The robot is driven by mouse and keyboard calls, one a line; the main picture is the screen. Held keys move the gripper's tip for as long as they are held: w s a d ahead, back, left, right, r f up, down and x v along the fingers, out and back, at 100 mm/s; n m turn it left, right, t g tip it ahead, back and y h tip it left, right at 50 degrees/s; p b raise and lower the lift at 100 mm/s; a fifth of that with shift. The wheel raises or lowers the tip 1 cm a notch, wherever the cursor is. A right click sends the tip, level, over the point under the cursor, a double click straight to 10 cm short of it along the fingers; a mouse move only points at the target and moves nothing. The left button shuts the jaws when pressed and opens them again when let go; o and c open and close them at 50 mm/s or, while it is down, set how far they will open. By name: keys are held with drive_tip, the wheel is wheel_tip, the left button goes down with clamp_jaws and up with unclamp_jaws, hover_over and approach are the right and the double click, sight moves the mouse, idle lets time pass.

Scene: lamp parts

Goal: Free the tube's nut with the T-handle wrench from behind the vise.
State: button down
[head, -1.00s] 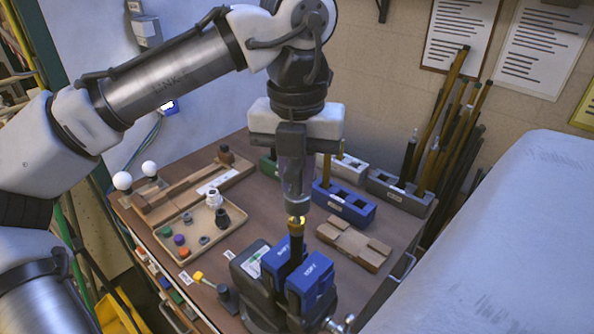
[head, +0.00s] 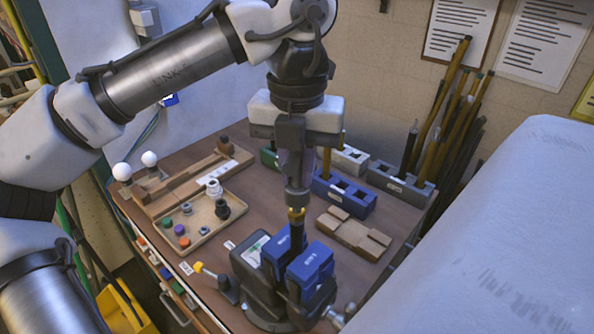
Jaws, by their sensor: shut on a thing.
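The vise (head: 262,290) stands at the table's near edge with blue jaws (head: 308,265). A dark upright tube (head: 297,236) stands between the jaws, with a brass-coloured nut (head: 296,214) at its top. My gripper (head: 297,180) points straight down above the tube and is shut. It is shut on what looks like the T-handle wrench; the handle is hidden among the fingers. A grey shaft end (head: 297,200) meets the nut from above, in line with the tube. How far it sits over the nut is too small to tell.
A tray (head: 190,240) of small parts lies farther left. A blue block (head: 345,197) and a wooden cradle (head: 353,238) are behind and right. A pale rounded surface (head: 500,240) fills the right.

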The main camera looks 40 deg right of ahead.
sight(297, 185)
drive_tip(key=shift+r+m+p, duration=0.15)
drive_tip(key=shift+m+p, duration=1.3)
drive_tip(key=shift+m, duration=1.25)
drive_tip(key=n, duration=0.6)
drive_tip(key=shift+f, duration=1.75)
idle(2.9)
